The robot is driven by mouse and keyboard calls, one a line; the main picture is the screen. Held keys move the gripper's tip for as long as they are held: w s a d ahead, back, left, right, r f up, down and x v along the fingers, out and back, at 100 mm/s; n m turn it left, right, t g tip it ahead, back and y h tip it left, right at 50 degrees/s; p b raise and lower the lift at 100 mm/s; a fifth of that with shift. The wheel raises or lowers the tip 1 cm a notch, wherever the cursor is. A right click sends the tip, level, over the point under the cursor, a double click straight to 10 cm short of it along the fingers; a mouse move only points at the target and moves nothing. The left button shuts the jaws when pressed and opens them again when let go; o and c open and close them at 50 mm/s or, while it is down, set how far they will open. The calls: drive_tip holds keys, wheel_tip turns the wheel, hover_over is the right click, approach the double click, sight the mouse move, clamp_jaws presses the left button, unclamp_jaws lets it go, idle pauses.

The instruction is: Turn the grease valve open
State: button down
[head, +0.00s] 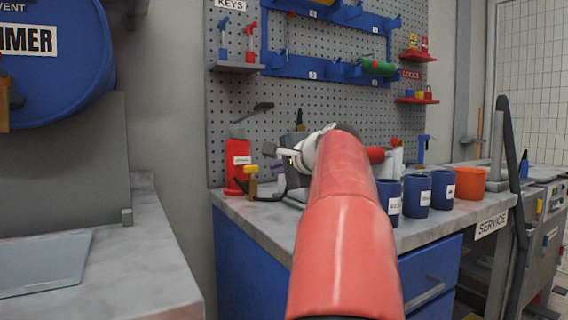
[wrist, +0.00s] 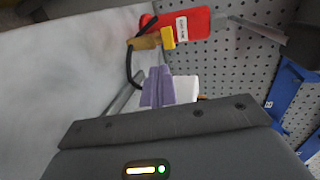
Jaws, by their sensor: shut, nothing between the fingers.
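The grease unit is a red upright body (head: 237,163) with a white label and a dark lever on top, at the back left of the service bench. Its valve has a small yellow handle (head: 251,169) on a brass-coloured body (head: 252,186), with a black hose below. In the wrist view the yellow handle (wrist: 167,38) and brass body (wrist: 145,43) show at the top, beside the red body (wrist: 190,23). My gripper (wrist: 171,88) is shut and empty. Its fingertips point towards the valve and look apart from it. In the head view my arm partly hides the gripper.
Blue cups (head: 417,191) and an orange cup (head: 470,183) stand right of my arm on the service bench (head: 262,215). A pegboard (head: 335,95) with blue racks rises behind. A blue drum (head: 50,75) is at the upper left. The floor gap left of the bench looks clear.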

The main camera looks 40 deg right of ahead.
sight(254, 171)
drive_tip(key=x, duration=0.5)
drive_tip(key=r+p+x, duration=0.1)
drive_tip(key=x, duration=0.2)
drive_tip(key=shift+w+d, duration=0.1)
drive_tip(key=shift+w, duration=0.3)
drive_tip(key=shift+w+d+p, duration=0.1)
drive_tip(key=shift+d+p, duration=0.4)
drive_tip(key=shift+p, duration=0.1)
drive_tip(key=shift+a+b, duration=0.3)
drive_tip(key=shift+a, duration=0.45)
